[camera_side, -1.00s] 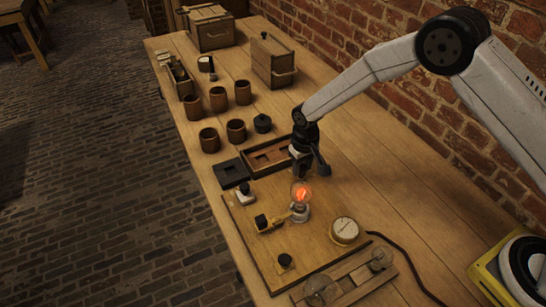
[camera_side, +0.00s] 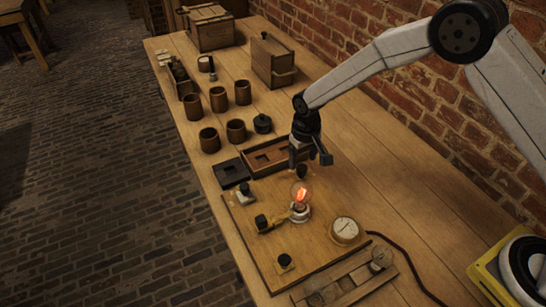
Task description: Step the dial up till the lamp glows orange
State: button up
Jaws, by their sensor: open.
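The lamp (camera_side: 300,195) is a clear glass bulb on a pale base near the middle of the wooden board (camera_side: 262,236); its filament glows orange-red. A dark knob on a brass piece (camera_side: 263,221) sits just left of the lamp. Another dark knob (camera_side: 284,260) stands lower on the board, and one on a white block (camera_side: 245,193) stands at its upper left; I cannot tell which is the dial. My gripper (camera_side: 305,168) hangs above and behind the lamp, near the dark tray, open and apart from the knobs. Its fingertips are small and partly unclear.
A round white-faced meter (camera_side: 345,230) stands right of the lamp. A dark tray (camera_side: 262,163) lies behind the board. Several brown jars (camera_side: 236,131) and wooden boxes (camera_side: 273,62) stand farther back. A wooden rack (camera_side: 350,282) lies at the front. The table's right side is mostly clear.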

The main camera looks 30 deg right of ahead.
aim_at(305, 167)
jog(key=shift+r, duration=2.2)
jog(key=shift+s+d+r, duration=0.2)
jog(key=shift+d+r, duration=0.15)
jog(key=s+d+r+t, duration=0.1)
jog(key=s+d+r, duration=0.3)
jog(key=s, duration=0.6)
jog(key=s+d+r+t, duration=0.1)
jog(key=s+d+r, duration=0.3)
jog(key=s+d, duration=0.4)
jog(key=s, duration=0.3)
jog(key=shift+s+d+m+t, duration=0.15)
jog(key=shift+d+m+t, duration=0.15)
jog(key=shift+d+m, duration=0.1)
